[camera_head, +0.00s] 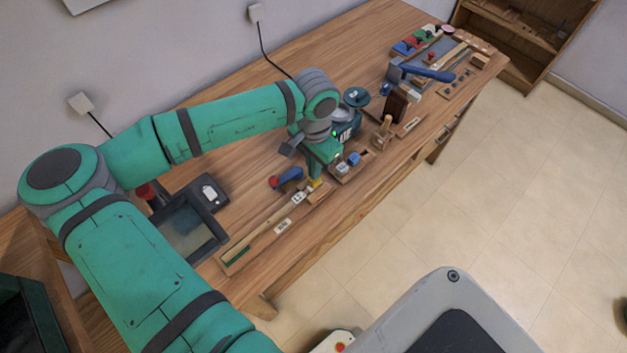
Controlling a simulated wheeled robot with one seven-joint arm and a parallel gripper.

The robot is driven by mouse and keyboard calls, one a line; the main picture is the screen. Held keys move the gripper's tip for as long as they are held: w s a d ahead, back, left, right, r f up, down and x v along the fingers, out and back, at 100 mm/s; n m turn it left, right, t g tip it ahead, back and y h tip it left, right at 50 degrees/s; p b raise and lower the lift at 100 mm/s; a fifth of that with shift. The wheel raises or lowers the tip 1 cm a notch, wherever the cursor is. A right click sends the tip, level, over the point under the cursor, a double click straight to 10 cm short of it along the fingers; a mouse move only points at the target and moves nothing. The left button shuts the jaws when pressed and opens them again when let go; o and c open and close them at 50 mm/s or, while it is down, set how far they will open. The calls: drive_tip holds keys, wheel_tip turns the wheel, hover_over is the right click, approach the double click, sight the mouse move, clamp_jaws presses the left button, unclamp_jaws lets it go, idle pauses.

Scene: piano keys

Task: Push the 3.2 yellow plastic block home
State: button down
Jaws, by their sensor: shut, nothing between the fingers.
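A small yellow block (314,184) shows right at the lower end of my gripper (315,176), on or beside a small wooden base near the front edge of the bench. My green gripper points down over it, shut, with nothing seen between the fingers. The fingertips look to be at the yellow block, but I cannot tell whether they touch it. The gripper hides part of the block, and its number is too small to read.
The wooden bench (265,178) carries a long wooden strip (250,243) at front left, a blue lever with a red end (287,178) left of the gripper, and a dark tray (190,228). A blue piece (353,159) and several fixtures crowd the right. Open floor lies in front.

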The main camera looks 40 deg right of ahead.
drive_tip(key=shift+f, duration=1.05)
idle(0.9)
drive_tip(key=shift+s+f, duration=0.1)
drive_tip(key=shift+f, duration=0.3)
drive_tip(key=shift+a+r, duration=0.1)
idle(0.5)
drive_tip(key=shift+w+r, duration=0.2)
drive_tip(key=shift+r, duration=2.15)
drive_tip(key=shift+s+d+r, duration=0.15)
drive_tip(key=shift+d+r, duration=0.05)
drive_tip(key=shift+r, duration=0.3)
drive_tip(key=shift+a+r, duration=0.1)
drive_tip(key=shift+r, duration=0.65)
